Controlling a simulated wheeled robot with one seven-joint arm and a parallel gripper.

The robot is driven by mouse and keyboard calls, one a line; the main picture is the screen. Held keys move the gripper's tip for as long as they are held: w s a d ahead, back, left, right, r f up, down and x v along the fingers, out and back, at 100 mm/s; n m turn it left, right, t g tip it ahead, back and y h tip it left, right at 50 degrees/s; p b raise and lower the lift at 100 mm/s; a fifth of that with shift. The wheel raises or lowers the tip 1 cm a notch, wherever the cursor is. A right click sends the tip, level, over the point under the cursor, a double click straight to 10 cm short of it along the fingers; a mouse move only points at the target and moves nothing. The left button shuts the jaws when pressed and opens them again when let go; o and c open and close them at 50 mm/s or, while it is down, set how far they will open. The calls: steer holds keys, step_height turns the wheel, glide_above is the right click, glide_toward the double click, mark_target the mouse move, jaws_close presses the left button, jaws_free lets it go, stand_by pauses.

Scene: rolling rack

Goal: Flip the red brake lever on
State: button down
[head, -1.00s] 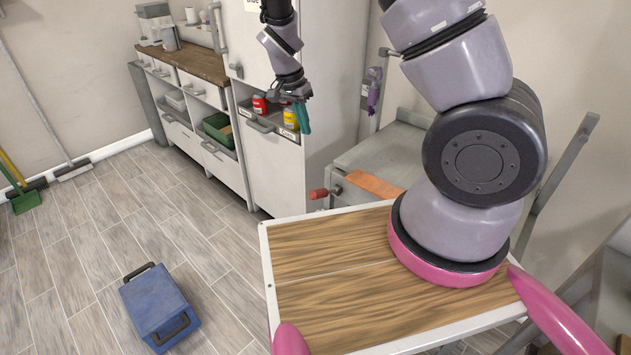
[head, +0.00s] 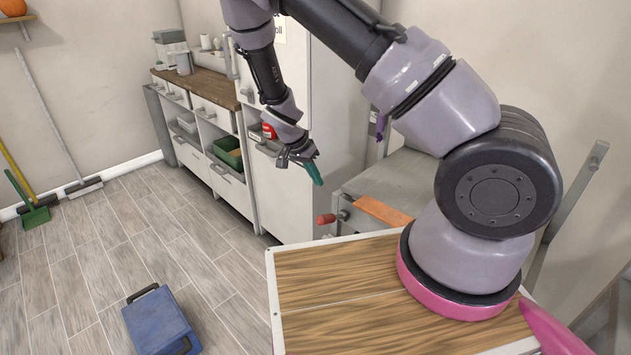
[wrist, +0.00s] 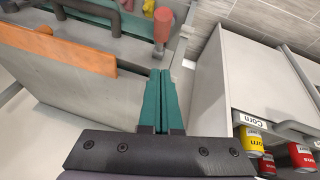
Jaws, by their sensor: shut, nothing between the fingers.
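The red brake lever (head: 326,219) sticks out from the near side of the grey rolling rack (head: 372,185). In the wrist view, the red lever (wrist: 162,25) points along the picture beyond my fingertips, on a grey shaft. My gripper (head: 317,180) has teal fingers, angled down, above and slightly left of the lever in the head view. In the wrist view, my gripper's fingers (wrist: 161,74) are pressed together and empty. A visible gap separates the tips from the lever in that view.
A white cabinet (head: 285,195) with cans (wrist: 250,140) stands close beside. A blue box (head: 160,322) sits on open floor.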

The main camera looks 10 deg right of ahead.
glide_above(333, 218)
steer(key=w+a, duration=0.2)
steer(key=w, duration=0.1)
step_height(333, 218, down, 7)
steer(key=shift+s+a+f, duration=0.25)
steer(key=shift+s+f, duration=0.2)
steer(key=shift+f, duration=0.2)
steer(key=shift+s+a+f, duration=0.25)
steer(key=shift+s+f, duration=0.2)
steer(key=shift+f, duration=0.15)
steer(key=shift+s+f, duration=0.1)
steer(key=shift+f, duration=0.1)
steer(key=shift+a, duration=0.1)
